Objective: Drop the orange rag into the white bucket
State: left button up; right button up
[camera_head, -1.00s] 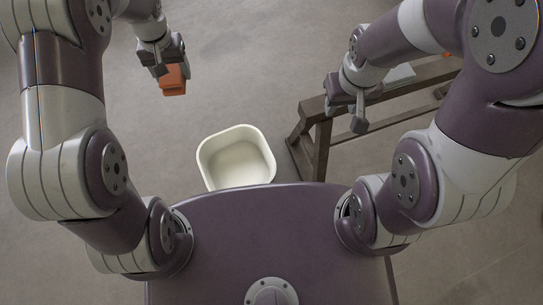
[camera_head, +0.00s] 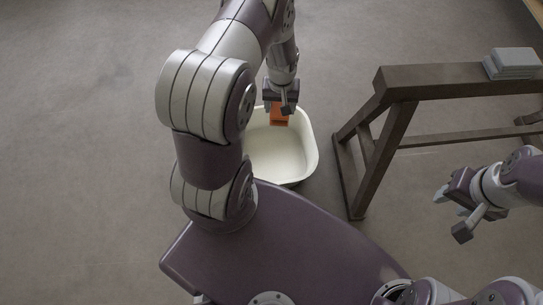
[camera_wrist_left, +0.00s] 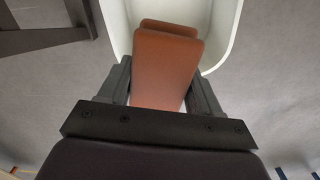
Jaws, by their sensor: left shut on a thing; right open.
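The orange rag (camera_head: 279,117) is a small folded block held in my left gripper (camera_head: 280,103), which is shut on it. In the head view it shows over the back part of the white bucket (camera_head: 311,150). The left wrist view shows the rag (camera_wrist_left: 166,65) between the two fingers of my left gripper (camera_wrist_left: 160,88), with the white bucket wall (camera_wrist_left: 221,32) beyond and around its far end. How high the rag is above the bucket I cannot tell. My left arm hides the bucket's left side. My right gripper (camera_head: 450,213) is open and empty at the right.
A dark wooden trestle (camera_head: 450,80) stands right of the bucket, with a stack of grey slabs (camera_head: 512,62) on top. Its leg is close to the bucket's right side. Grey floor is clear to the left and behind.

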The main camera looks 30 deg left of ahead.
pick_arm(q)
jog(key=s+a+f+n+b, duration=0.1)
jog(key=s+f+b, duration=0.1)
jog(key=f+b, duration=0.4)
jog(key=s+a+f+n+b, duration=0.1)
jog(key=f+b, duration=0.6)
jog(key=f, duration=0.7)
jog(key=shift+s+b, duration=0.3)
jog(key=shift+s, duration=0.4)
pick_arm(e)
notch_tip(320, 180, down, 16)
jog(key=shift+f, duration=0.25)
pick_arm(q)
jog(key=o, duration=1.1)
jog(key=shift+f, duration=0.1)
notch_tip(320, 180, up, 13)
jog(key=p, duration=0.9)
jog(key=shift+f, duration=0.15)
pick_arm(e)
notch_tip(320, 180, up, 9)
